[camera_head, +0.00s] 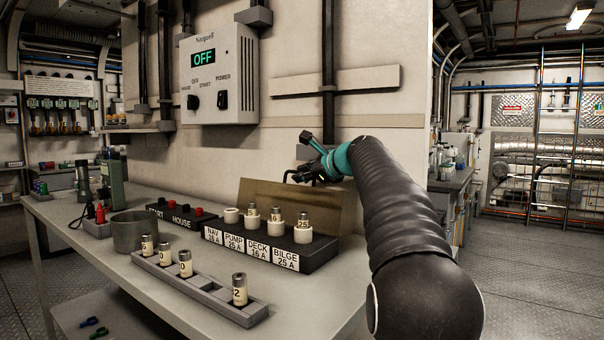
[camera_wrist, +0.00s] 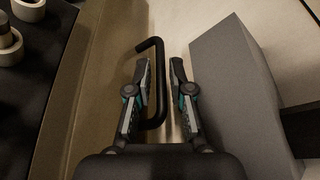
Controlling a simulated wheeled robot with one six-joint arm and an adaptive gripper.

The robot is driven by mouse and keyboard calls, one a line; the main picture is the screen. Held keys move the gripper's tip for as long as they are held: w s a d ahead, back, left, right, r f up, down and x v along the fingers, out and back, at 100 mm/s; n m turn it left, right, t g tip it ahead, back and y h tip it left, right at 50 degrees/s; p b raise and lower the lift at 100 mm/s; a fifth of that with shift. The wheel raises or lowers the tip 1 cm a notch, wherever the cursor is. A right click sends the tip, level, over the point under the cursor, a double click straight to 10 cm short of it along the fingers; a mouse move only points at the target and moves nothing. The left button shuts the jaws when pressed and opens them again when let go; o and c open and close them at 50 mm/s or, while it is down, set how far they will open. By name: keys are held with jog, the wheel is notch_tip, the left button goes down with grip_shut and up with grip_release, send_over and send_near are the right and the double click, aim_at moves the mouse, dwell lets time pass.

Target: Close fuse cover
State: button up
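The fuse cover (camera_head: 290,205) is a brownish panel standing raised, tilted back, behind the black fuse block (camera_head: 322,252); it also shows in the wrist view (camera_wrist: 95,90). Its black bar handle (camera_wrist: 160,85) lies between the fingers of my gripper (camera_wrist: 161,75). The fingers stand apart on either side of the handle, with a visible gap at least on the right. In the head view, my gripper (camera_head: 300,170) is at the cover's top edge. Three numbered fuses (camera_head: 275,219) stand in the block; the left position shows only a low pale ring (camera_head: 231,215).
A grey cup (camera_head: 134,232) and a START/HOUSE switch strip (camera_head: 182,214) are to the left. A grey box (camera_wrist: 232,85) is close right of my gripper. The wall charger (camera_head: 218,75) reads OFF.

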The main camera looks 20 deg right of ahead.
jog(key=shift+w, duration=0.25)
grip_shut()
